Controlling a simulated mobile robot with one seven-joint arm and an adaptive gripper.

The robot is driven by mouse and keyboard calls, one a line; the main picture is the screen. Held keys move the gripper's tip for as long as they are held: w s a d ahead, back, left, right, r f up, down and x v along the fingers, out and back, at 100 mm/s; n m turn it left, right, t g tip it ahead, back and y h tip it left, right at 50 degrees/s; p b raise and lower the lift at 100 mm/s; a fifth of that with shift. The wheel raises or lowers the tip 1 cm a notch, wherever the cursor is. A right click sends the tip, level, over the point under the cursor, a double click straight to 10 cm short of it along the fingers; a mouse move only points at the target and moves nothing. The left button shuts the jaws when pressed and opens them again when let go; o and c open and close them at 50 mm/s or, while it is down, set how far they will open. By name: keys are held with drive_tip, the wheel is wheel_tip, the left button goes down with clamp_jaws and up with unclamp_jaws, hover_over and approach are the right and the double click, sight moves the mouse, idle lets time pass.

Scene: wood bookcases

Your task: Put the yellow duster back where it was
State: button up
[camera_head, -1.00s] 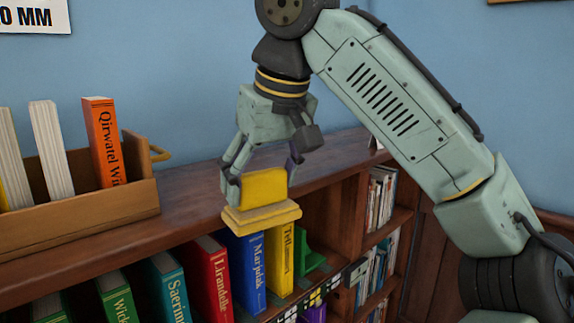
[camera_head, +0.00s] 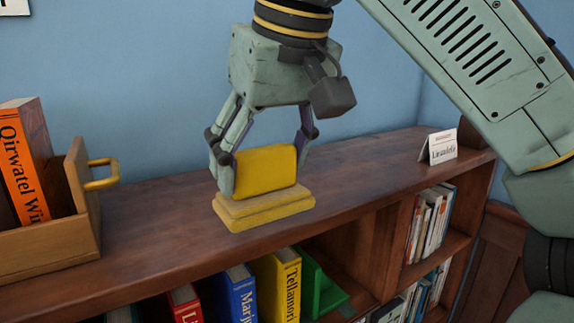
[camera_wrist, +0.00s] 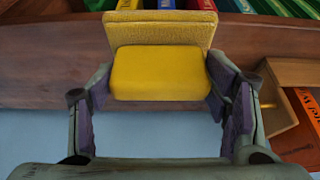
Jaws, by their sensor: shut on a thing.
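The yellow duster (camera_head: 266,174) has a yellow block grip on a wider, paler yellow base (camera_head: 264,208). My gripper (camera_head: 262,160) is shut on the block, one finger on each side. The duster is upright, over the top of the wooden bookcase (camera_head: 350,176) near its front edge. I cannot tell whether its base touches the wood. In the wrist view the duster (camera_wrist: 161,72) sits between the purple finger pads, with its base toward the shelved books.
A wooden crate (camera_head: 50,254) with a yellow handle and an orange book (camera_head: 22,160) stands at the left. A small white card (camera_head: 440,146) stands at the right. The top between duster and card is clear. Coloured books (camera_head: 278,284) and a green bookend (camera_head: 318,284) are below.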

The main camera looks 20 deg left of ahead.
drive_tip(key=shift+w+a+f+p, duration=0.45)
drive_tip(key=shift+w+f+p, duration=0.3)
drive_tip(key=shift+w, duration=1.3)
drive_tip(key=shift+w+a+f+p, duration=0.45)
drive_tip(key=shift+w+f, duration=0.35)
drive_tip(key=shift+w, duration=1.25)
drive_tip(key=shift+w+a+f+p, duration=0.4)
drive_tip(key=shift+w+f+p, duration=0.35)
drive_tip(key=shift+w, duration=1.3)
drive_tip(key=shift+f, duration=0.2)
drive_tip(key=o, duration=1)
drive_tip(key=shift+o, duration=0.2)
drive_tip(key=shift+r, duration=0.1)
drive_tip(key=v, duration=1.2)
drive_tip(key=shift+b, duration=0.3)
